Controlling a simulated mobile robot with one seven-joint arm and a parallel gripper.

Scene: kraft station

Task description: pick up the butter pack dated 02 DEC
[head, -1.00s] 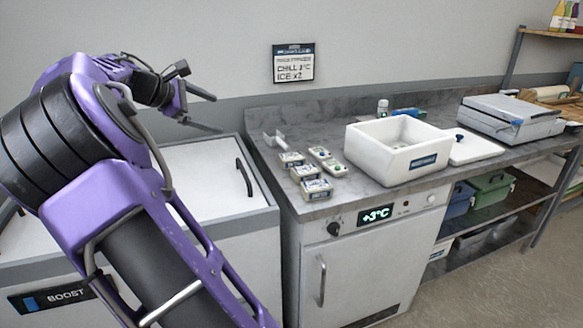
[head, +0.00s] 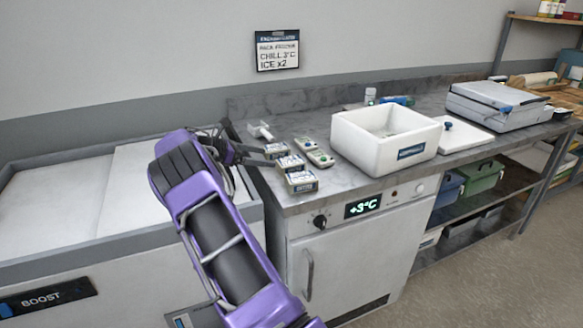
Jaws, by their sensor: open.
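Several small butter packs lie on the left end of the grey worktop in the head view. Three packs with pale tops and dark labels form a row: a back one (head: 276,150), a middle one (head: 290,163) and a front one (head: 301,181). Two packs with green marks lie beside them, one further back (head: 304,143) and one nearer (head: 320,158). The dates are too small to read, so I cannot tell which is 02 DEC. My gripper (head: 254,147) is open, at the worktop's left edge, just left of the back pack. No pack shows between its fingers.
A white open box (head: 388,142) stands right of the packs, its lid (head: 464,139) beside it. A white scoop-like tool (head: 262,131) lies behind the packs. A grey appliance (head: 502,106) stands further right. A chest with pale lids (head: 70,200) is at left.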

